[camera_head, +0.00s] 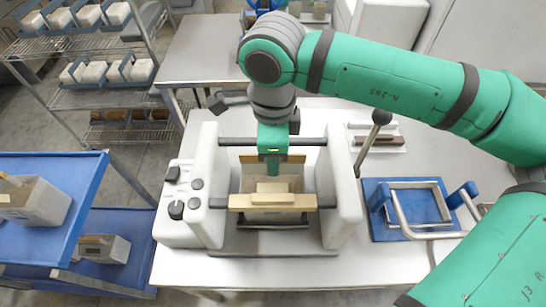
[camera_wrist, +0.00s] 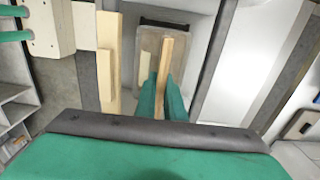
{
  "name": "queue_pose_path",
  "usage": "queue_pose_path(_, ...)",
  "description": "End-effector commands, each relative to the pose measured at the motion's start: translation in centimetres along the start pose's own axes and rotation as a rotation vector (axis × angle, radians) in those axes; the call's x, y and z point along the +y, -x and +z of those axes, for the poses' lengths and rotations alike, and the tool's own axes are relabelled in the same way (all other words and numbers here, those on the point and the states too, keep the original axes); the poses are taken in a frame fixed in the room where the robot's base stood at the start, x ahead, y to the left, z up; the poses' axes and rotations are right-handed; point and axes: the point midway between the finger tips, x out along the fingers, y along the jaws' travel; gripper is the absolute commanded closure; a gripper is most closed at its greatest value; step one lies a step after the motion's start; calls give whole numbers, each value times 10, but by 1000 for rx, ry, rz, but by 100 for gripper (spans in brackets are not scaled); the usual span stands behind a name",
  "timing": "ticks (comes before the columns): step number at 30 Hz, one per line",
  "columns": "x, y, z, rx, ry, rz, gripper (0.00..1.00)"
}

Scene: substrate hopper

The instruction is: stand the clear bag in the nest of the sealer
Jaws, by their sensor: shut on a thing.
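The sealer (camera_head: 345,200) is a white frame with two side walls, dark cross bars and a pale wooden front bar (camera_head: 243,202). My gripper (camera_head: 272,172) is down between the side walls, behind the front bar. In the wrist view, its green fingers (camera_wrist: 165,95) are shut on a thin tan strip at the top of the clear bag (camera_wrist: 167,50). The bag's see-through, brownish body (camera_head: 292,183) shows behind the front bar. It looks upright inside the sealer. Its bottom and most of the nest are hidden, so I cannot tell whether it rests there.
A blue plate with a metal frame (camera_head: 411,232) lies right of the sealer on the white table (camera_head: 330,271). A dark-knobbed lever (camera_head: 368,142) rises at the sealer's right. A blue-shelved cart (camera_head: 84,195) with bags stands left. The front bar (camera_wrist: 112,62) is close beside my fingers.

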Motion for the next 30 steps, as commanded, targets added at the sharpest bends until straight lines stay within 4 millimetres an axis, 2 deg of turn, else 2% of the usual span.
queue_pose_path(8,0,-1,0,-1,0,-1,100)
queue_pose_path(9,0,-1,0,-1,0,-1,89)
queue_pose_path(12,0,-1,0,-1,0,-1,69)
queue_pose_path(23,0,2,0,0,0,0,69)
queue_pose_path(26,0,12,0,0,-2,-1,69)
queue_pose_path(30,-1,38,0,1,-2,-3,69)
